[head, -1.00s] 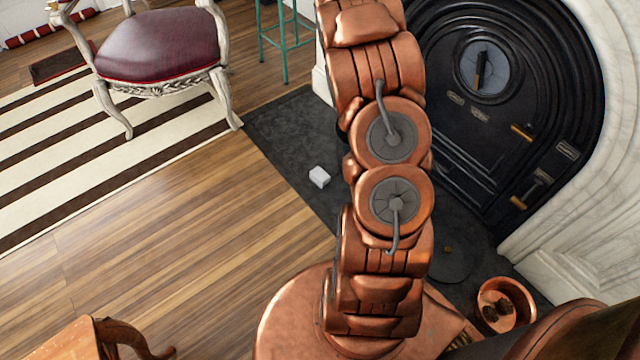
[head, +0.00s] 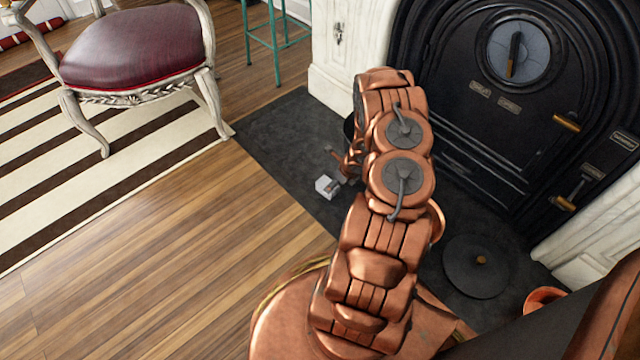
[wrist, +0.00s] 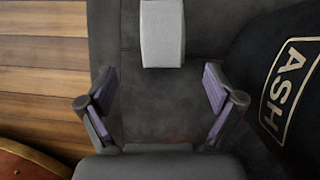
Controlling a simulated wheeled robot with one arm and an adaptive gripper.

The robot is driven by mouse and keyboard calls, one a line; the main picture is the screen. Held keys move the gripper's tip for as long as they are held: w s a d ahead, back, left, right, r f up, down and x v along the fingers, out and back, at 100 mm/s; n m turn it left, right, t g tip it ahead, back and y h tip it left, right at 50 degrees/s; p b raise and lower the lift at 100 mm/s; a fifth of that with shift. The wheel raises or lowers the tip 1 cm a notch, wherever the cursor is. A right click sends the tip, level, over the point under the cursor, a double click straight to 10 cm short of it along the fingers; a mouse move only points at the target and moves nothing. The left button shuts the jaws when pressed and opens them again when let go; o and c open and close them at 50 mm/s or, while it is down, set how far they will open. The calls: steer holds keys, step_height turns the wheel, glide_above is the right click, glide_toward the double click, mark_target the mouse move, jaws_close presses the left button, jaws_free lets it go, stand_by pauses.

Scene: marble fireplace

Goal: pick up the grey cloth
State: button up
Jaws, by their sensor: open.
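The grey cloth (head: 326,186) is a small, pale, folded block lying on the dark hearth slab, left of my arm. In the wrist view the cloth (wrist: 162,36) is at the top centre, running out of the picture. My gripper (wrist: 159,82) is open and empty, with its two purple-padded fingers spread over bare slab. The cloth lies beyond the fingertips, lined up with the gap between them. In the head view my gripper (head: 343,166) is close beside the cloth, partly hidden by my arm.
A black bin marked ASH (wrist: 285,85) stands close to the right finger. The black stove (head: 470,130) is behind my arm, and a round dark lid (head: 478,267) lies on the hearth (head: 275,140). Wooden floor (head: 200,230) on the left is clear.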

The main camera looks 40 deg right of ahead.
mark_target(324, 181)
steer(key=shift+b+x, duration=0.3)
steer(key=shift+x, duration=1.1)
steer(key=w+f+b, duration=0.1)
steer(key=w+f, duration=0.1)
steer(key=w, duration=0.1)
steer(key=shift+f+b, duration=0.35)
steer(key=shift+f, duration=0.05)
steer(key=shift+w+f, duration=0.15)
steer(key=shift+f, duration=0.4)
steer(key=c, duration=1.2)
